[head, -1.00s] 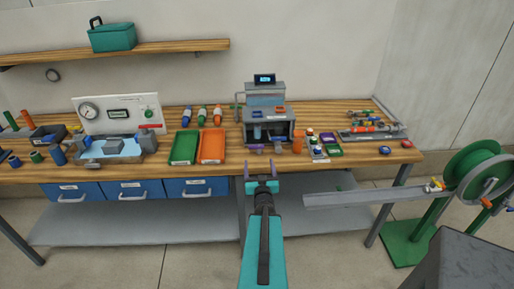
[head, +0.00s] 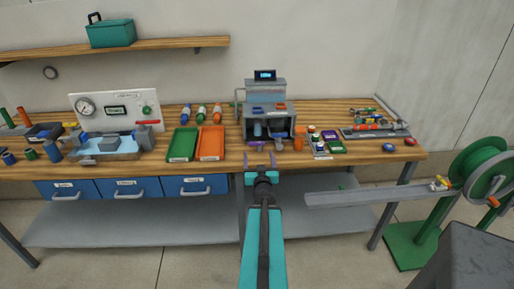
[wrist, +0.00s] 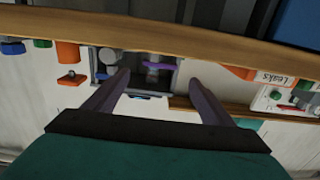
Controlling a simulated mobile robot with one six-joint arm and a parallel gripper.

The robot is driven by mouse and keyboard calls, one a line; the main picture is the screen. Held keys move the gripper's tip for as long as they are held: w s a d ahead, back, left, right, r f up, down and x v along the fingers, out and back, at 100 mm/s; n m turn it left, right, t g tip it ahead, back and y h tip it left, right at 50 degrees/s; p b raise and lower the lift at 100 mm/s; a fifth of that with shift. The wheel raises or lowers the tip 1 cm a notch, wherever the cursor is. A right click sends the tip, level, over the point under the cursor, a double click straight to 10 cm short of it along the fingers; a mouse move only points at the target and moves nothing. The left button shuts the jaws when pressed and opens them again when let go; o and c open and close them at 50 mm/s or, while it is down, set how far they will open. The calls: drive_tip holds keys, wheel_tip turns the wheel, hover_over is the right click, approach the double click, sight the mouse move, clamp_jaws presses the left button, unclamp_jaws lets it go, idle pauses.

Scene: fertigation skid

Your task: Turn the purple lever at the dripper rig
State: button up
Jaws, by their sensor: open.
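The dripper rig (head: 266,82) is a grey frame with a small lit screen on top, standing at the middle of the bench. In the wrist view, a purple lever (wrist: 158,66) lies crosswise in the rig's dark opening, between and beyond my fingertips. In the head view it is too small and too close to my gripper to make out surely. My gripper (head: 259,160) is open and empty, at the bench's front edge before the rig. In the wrist view, my gripper's fingers (wrist: 158,82) stand wide apart, and no contact with the lever shows.
A green tray (head: 183,145) and an orange tray (head: 211,145) lie left of the rig. Small bottles and an orange cup (head: 298,144) stand close on its right. Blue drawers (head: 131,188) hang under the bench. A hose reel (head: 477,172) stands at the right.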

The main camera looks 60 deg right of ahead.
sight(257, 143)
drive_tip(key=shift+b+x, duration=1.1)
drive_tip(key=shift+b, duration=2.35)
drive_tip(key=shift+w+d+f+b, duration=0.2)
drive_tip(key=shift+w+d+b, duration=0.1)
drive_tip(key=shift+b, duration=0.75)
drive_tip(key=shift+w+d+b, duration=0.2)
drive_tip(key=shift+d+b, duration=0.05)
drive_tip(key=shift+b, duration=0.55)
drive_tip(key=b, duration=0.1)
drive_tip(key=d+b, duration=0.1)
drive_tip(key=b, duration=0.1)
drive_tip(key=shift+w+r, duration=0.1)
drive_tip(key=shift+w, duration=0.15)
drive_tip(key=shift+w+d+r, duration=0.1)
drive_tip(key=shift+w+d, duration=0.1)
drive_tip(key=shift+d, duration=0.15)
drive_tip(key=shift+x, duration=2.4)
drive_tip(key=shift+c, duration=0.3)
drive_tip(key=c, duration=1)
